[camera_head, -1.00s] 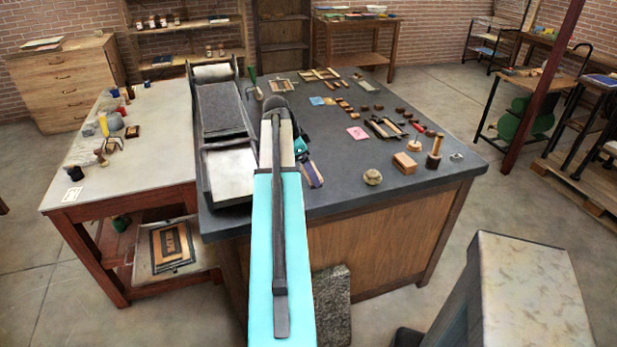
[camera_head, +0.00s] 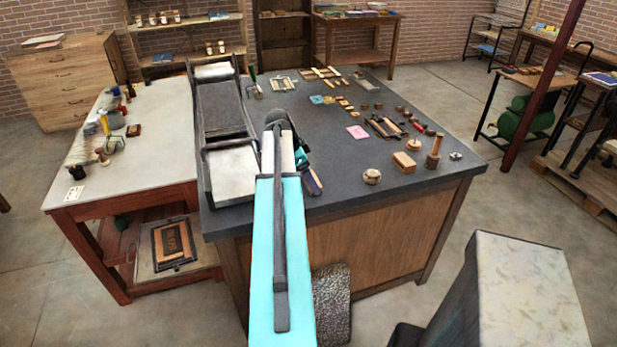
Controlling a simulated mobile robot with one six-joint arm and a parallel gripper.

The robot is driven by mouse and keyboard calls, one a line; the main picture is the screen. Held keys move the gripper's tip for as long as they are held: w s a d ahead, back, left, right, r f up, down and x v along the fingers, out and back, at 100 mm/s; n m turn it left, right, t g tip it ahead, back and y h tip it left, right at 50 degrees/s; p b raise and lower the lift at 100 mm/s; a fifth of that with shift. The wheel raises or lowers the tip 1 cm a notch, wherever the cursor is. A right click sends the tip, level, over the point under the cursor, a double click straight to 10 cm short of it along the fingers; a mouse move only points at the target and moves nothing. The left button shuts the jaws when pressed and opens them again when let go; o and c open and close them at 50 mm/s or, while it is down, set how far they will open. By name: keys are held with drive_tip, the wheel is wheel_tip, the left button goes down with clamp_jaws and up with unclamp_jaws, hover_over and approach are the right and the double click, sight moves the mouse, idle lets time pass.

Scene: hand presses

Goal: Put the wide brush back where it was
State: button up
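My arm reaches forward over the dark worktable (camera_head: 340,210), and its own links hide most of the hand. A small teal and black part of my gripper (camera_head: 302,158) shows just right of the arm; the fingertips are hidden, so I cannot see whether they are open or shut. A flat piece with a dark and wooden-coloured surface, possibly the wide brush (camera_head: 312,182), sticks out beside and below the gripper near the table's front edge. I cannot tell whether it is gripped or lies on the table.
A hand press (camera_head: 222,115) stands left of my arm. A wooden block (camera_head: 404,162), an upright wooden-handled tool (camera_head: 433,152), a round pot (camera_head: 371,176) and a pink card (camera_head: 357,132) are to the right. A pale-topped table (camera_head: 150,165) with bottles adjoins on the left. The front right tabletop has bare room.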

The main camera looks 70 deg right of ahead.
drive_tip(key=o, duration=0.8)
drive_tip(key=shift+b+v, duration=1.7)
drive_tip(key=shift+v, duration=4.4)
drive_tip(key=shift+s, duration=0.1)
